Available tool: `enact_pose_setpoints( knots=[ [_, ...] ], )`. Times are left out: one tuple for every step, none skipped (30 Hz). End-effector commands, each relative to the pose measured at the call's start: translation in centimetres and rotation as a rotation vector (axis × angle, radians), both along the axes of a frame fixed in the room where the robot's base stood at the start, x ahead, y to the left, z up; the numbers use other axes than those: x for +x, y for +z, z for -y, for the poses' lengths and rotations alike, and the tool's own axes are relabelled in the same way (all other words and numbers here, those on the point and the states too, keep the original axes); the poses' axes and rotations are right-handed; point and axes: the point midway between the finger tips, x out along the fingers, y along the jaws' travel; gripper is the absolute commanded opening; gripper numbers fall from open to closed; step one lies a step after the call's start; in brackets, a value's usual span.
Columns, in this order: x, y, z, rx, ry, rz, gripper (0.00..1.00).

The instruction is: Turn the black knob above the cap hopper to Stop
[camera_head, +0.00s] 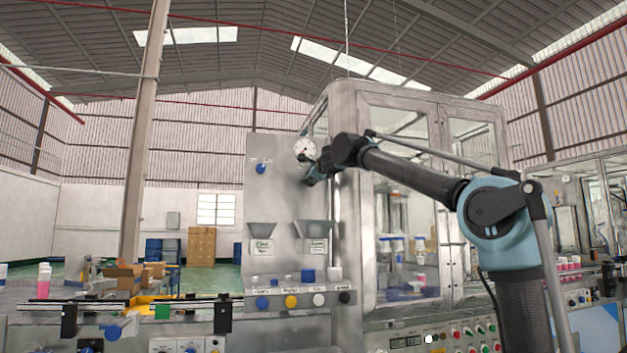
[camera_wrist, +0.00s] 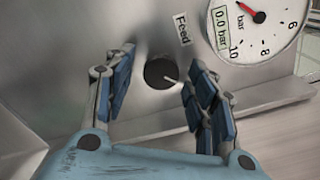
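The black knob (camera_wrist: 159,72) sits on a grey metal panel in the wrist view, with a "Feed" label (camera_wrist: 182,29) above it. Its white pointer line points to the lower right; no Stop label is readable. My gripper (camera_wrist: 160,60) is open, with one blue-padded finger to each side of the knob. The right finger's tip is close to the pointer's end; I cannot tell whether it touches. In the head view my gripper (camera_head: 312,178) is at the panel above the right hopper (camera_head: 314,229) and hides the knob.
A pressure gauge (camera_wrist: 255,25) is close to the right finger; it also shows in the head view (camera_head: 304,147). A blue knob (camera_head: 261,168) and a left hopper (camera_head: 262,230) are on the same panel (camera_head: 283,200). A glazed cabinet (camera_head: 405,255) stands to the right.

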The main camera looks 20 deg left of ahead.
Motion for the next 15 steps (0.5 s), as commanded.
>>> enact_pose_setpoints(
  knots=[
    [0.0, 0.0, 0.0, 0.000, 0.000, 0.000, 0.51],
    [0.0, 0.0, 0.0, 0.000, 0.000, 0.000, 0.51],
    [0.0, 0.0, 0.0, 0.000, 0.000, 0.000, 0.51],
    [0.0, 0.0, 0.0, 0.000, 0.000, 0.000, 0.51],
    [0.0, 0.0, 0.0, -0.001, 0.000, 0.001, 0.51],
    [-0.1, 0.0, 0.0, -0.001, 0.000, 0.001, 0.51],
    [-0.1, 0.0, 0.1, -0.001, 0.000, 0.001, 0.51],
    [-0.2, 0.0, 0.1, -0.001, 0.000, 0.001, 0.51],
    [-0.4, 0.0, 0.2, -0.001, 0.000, 0.001, 0.51],
    [-0.6, 0.0, 0.4, -0.001, 0.000, 0.001, 0.51],
    [-0.8, 0.0, 0.5, -0.001, 0.000, 0.001, 0.51],
    [-1.1, 0.0, 0.7, -0.001, 0.000, 0.001, 0.51],
    [-1.4, 0.0, 0.9, -0.001, 0.000, 0.001, 0.51],
    [-1.7, 0.0, 1.1, -0.001, 0.000, 0.001, 0.51],
    [-2.2, 0.0, 1.4, -0.001, 0.000, 0.001, 0.51]
  ],
)
